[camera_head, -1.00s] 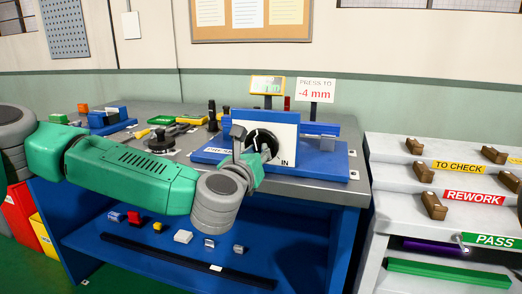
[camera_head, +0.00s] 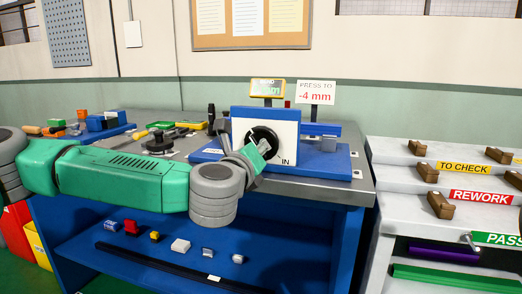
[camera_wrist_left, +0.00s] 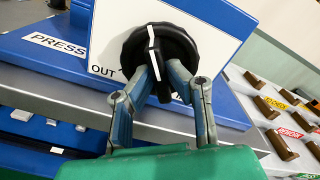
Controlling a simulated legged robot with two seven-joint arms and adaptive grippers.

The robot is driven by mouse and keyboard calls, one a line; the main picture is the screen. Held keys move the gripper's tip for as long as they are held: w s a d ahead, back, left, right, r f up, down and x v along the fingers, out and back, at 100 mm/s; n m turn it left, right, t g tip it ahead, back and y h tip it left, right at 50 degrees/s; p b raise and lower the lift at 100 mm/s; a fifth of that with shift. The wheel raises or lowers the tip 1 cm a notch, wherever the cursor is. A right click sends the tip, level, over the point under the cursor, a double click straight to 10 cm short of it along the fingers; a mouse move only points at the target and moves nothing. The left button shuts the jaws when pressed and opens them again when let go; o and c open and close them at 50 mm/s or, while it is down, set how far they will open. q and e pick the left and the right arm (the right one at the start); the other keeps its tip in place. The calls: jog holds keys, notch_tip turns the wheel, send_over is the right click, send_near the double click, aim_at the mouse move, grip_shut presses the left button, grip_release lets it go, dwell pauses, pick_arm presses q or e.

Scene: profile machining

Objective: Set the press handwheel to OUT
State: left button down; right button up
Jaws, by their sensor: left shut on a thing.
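The press handwheel (camera_head: 263,139) is a black round knob on the white front panel (camera_head: 285,128) of the blue press. It also shows in the left wrist view (camera_wrist_left: 181,45), with a white line across its grip bar. The word OUT is at its lower left in the wrist view; IN shows at its lower right in the head view. My left gripper (camera_head: 259,150) is at the wheel's lower side, its fingers (camera_wrist_left: 165,80) shut on the grip bar. The fingers hide part of the wheel's lower edge and the IN mark in the wrist view. My right gripper is out of view.
A sign (camera_head: 315,92) reads PRESS TO -4 mm, beside a small yellow-framed display (camera_head: 268,88) whose figure is unclear. The press's blue base (camera_head: 338,166) stands on a grey bench. A white rack (camera_head: 400,200) with brown blocks and labels stands at the right.

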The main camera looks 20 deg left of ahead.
pick_arm(q)
jog(key=shift+s+d+f, duration=0.1)
jog(key=shift+f, duration=0.35)
jog(key=n+b, duration=0.4)
jog(key=b, duration=0.1)
jog(key=shift+r, duration=0.1)
jog(key=shift+n, duration=0.3)
